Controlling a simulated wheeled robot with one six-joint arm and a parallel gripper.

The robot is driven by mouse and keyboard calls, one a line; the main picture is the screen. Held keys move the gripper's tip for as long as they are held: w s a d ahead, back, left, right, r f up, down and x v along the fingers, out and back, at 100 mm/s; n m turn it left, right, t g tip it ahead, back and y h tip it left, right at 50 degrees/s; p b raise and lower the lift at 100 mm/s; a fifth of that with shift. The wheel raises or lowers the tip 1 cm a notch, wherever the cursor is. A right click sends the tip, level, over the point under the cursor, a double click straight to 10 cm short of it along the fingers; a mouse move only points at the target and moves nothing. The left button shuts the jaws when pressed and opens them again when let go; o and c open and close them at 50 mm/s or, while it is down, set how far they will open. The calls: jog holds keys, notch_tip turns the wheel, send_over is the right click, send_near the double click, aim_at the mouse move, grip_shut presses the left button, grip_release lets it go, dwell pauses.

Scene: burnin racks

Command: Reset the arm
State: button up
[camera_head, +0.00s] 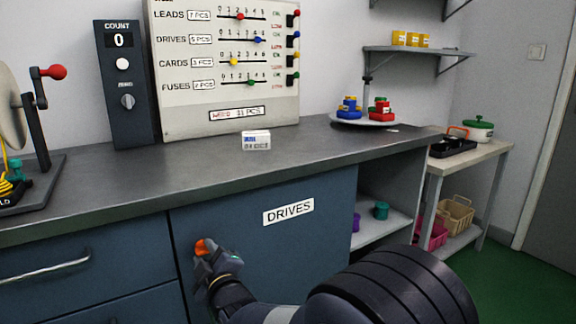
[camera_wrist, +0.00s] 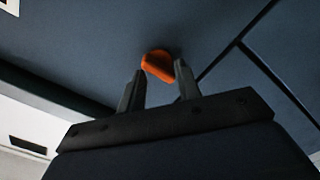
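My gripper (camera_head: 212,258) is low in front of the blue cabinet door labelled DRIVES (camera_head: 290,240), near its left edge. In the wrist view its two fingers (camera_wrist: 158,80) stand apart, with a gap between them. An orange knob-like piece (camera_wrist: 158,66) shows at the fingertips against the blue panel; it also shows in the head view (camera_head: 204,247). I cannot tell whether the fingers touch it. My arm reaches in from the bottom right of the head view, bent low before the cabinet.
The grey counter (camera_head: 330,150) above holds a count box (camera_head: 125,90), a slider board (camera_head: 225,70), a small white label block (camera_head: 256,140) and a round stand (camera_head: 365,121). Left is a drawer handle (camera_head: 45,268). An open shelf (camera_head: 375,222) and side table (camera_head: 465,158) are at right. Green floor lies beyond.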

jog(key=shift+r+m+p, duration=0.1)
jog(key=shift+m+p, duration=0.4)
jog(key=shift+m, duration=1.1)
jog(key=shift+d, duration=0.15)
